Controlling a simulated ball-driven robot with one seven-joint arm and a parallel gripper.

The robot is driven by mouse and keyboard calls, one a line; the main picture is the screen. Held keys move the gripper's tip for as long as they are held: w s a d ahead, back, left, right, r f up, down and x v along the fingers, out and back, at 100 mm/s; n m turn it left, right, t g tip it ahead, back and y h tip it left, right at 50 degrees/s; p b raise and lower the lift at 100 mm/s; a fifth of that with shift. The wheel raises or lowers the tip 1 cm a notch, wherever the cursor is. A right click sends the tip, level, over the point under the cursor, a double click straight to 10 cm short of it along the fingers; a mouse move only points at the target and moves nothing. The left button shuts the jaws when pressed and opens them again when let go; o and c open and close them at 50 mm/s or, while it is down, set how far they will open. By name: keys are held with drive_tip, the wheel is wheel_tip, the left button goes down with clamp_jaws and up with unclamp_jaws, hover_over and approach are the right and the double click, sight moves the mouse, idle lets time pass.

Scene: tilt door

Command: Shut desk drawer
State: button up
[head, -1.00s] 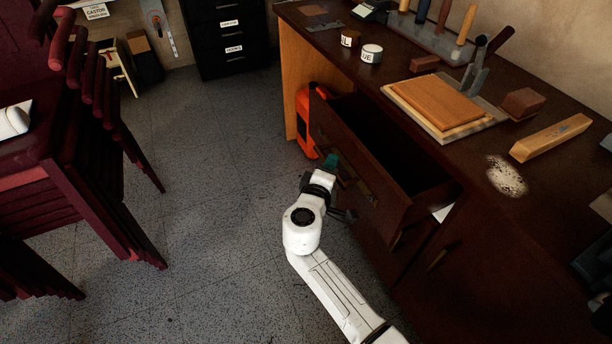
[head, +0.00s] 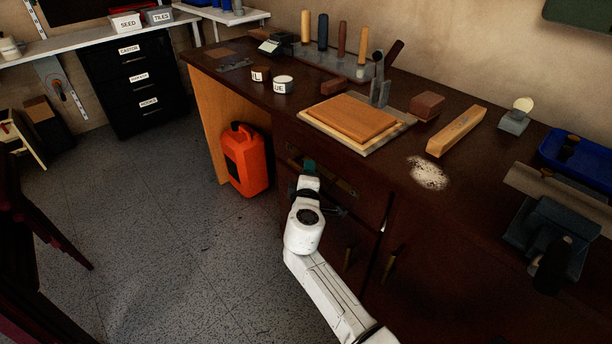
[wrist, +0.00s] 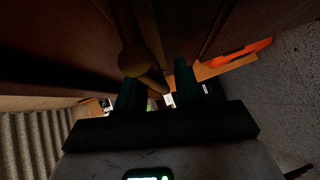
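The desk drawer (head: 349,183) has a dark brown front with a brass handle, just below the desktop's front edge. Its interior no longer shows, and its front looks flush or nearly flush with the desk. My gripper (head: 309,168) is at the left part of the drawer front, by the handle. In the wrist view, the teal fingers of my gripper (wrist: 160,88) stand apart, with the brass handle (wrist: 134,58) close in front and partly between them. I cannot tell if the fingers touch it.
An orange canister (head: 247,160) stands on the floor left of the drawers. The desktop (head: 300,105) holds a wooden board (head: 352,117), blocks and jars. Stacked dark red chairs (head: 30,245) are at the left. Grey floor (head: 170,220) between is clear.

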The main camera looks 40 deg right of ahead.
drive_tip(key=shift+o, duration=0.2)
drive_tip(key=p+v, duration=0.1)
drive_tip(key=v, duration=1)
drive_tip(key=shift+p, duration=0.4)
drive_tip(key=s+d+f+m+g+y, duration=0.1)
drive_tip(key=s+f+m+g+y, duration=0.2)
drive_tip(key=s, duration=0.4)
drive_tip(key=s+d+f+m+g, duration=0.1)
drive_tip(key=s+f+m+g, duration=0.2)
drive_tip(key=s+f, duration=0.3)
drive_tip(key=s+a+f+m+g+y, duration=0.15)
drive_tip(key=s+a+y, duration=0.3)
drive_tip(key=s, duration=0.45)
drive_tip(key=s+a+f+g+y, duration=0.25)
drive_tip(key=s+a+y, duration=0.2)
drive_tip(key=s, duration=0.45)
wheel_tip(320, 180, up, 19)
drive_tip(key=h+p, duration=0.1)
drive_tip(key=p, duration=1.7)
drive_tip(key=shift+w+a+g, duration=0.3)
drive_tip(key=shift+a, duration=0.2)
